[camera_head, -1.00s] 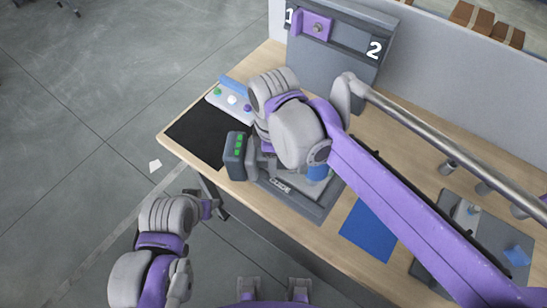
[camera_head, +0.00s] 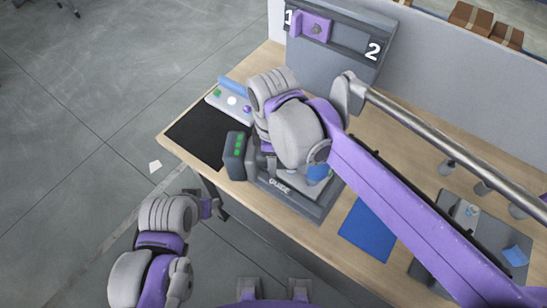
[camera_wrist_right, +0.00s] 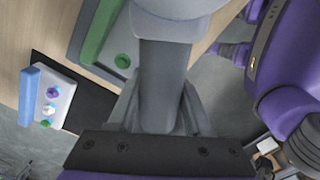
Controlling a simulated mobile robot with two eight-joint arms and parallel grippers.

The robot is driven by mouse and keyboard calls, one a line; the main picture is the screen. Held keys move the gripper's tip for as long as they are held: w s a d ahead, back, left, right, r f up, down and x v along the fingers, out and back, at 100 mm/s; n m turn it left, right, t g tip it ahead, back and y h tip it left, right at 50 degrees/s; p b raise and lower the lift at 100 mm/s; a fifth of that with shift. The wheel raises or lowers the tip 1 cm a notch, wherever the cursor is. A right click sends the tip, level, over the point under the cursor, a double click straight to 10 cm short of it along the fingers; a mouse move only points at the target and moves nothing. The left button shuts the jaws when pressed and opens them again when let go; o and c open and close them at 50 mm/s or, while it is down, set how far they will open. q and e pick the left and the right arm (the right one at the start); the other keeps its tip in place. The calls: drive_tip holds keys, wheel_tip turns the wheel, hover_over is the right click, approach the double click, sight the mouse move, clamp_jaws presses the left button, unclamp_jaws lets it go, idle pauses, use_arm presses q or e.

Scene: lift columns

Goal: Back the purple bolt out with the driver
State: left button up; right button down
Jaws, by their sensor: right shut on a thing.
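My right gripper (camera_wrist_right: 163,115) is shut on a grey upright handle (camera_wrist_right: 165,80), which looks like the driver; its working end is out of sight. In the head view my right wrist covers that gripper, above the dark fixture marked GUIDE (camera_head: 280,185). A dark block with green lights (camera_head: 236,155) stands at the fixture's left end. A light panel (camera_head: 222,101) carries a purple round piece (camera_head: 247,109), also seen in the right wrist view (camera_wrist_right: 53,92); I cannot tell if it is the purple bolt. My left gripper (camera_head: 213,200) is off the table's front edge, its opening unclear.
A black mat (camera_head: 200,137) lies at the table's left end and a blue mat (camera_head: 367,230) right of the fixture. A grey rack marked 1 and 2 (camera_head: 335,60) stands behind, with a purple bracket (camera_head: 311,27) at 1. A blue cylinder (camera_head: 317,173) is beside my right wrist.

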use_arm(q)
drive_tip(key=shift+r, duration=0.1)
use_arm(e)
drive_tip(key=shift+r, duration=0.15)
use_arm(q)
drive_tip(key=shift+w+r+p, duration=0.3)
drive_tip(key=shift+r+p, duration=0.15)
drive_tip(key=shift+r, duration=0.2)
drive_tip(key=shift+w+r+p, duration=0.3)
drive_tip(key=shift+r+p, duration=0.2)
drive_tip(key=shift+r, duration=0.15)
drive_tip(key=shift+w+r+p, duration=0.3)
drive_tip(key=shift+r+p, duration=0.15)
drive_tip(key=shift+r, duration=0.2)
use_arm(e)
drive_tip(key=shift+w+r, duration=0.1)
drive_tip(key=shift+r, duration=2.35)
use_arm(q)
drive_tip(key=shift+r, duration=0.1)
use_arm(e)
drive_tip(key=shift+r, duration=0.15)
drive_tip(key=shift+r, duration=0.25)
drive_tip(key=shift+r+p, duration=1)
drive_tip(key=shift+r, duration=0.65)
use_arm(q)
drive_tip(key=w+r, duration=0.1)
drive_tip(key=r, duration=0.1)
drive_tip(key=shift+w+r+t, duration=0.35)
drive_tip(key=shift+r+t, duration=0.05)
drive_tip(key=shift+s, duration=0.15)
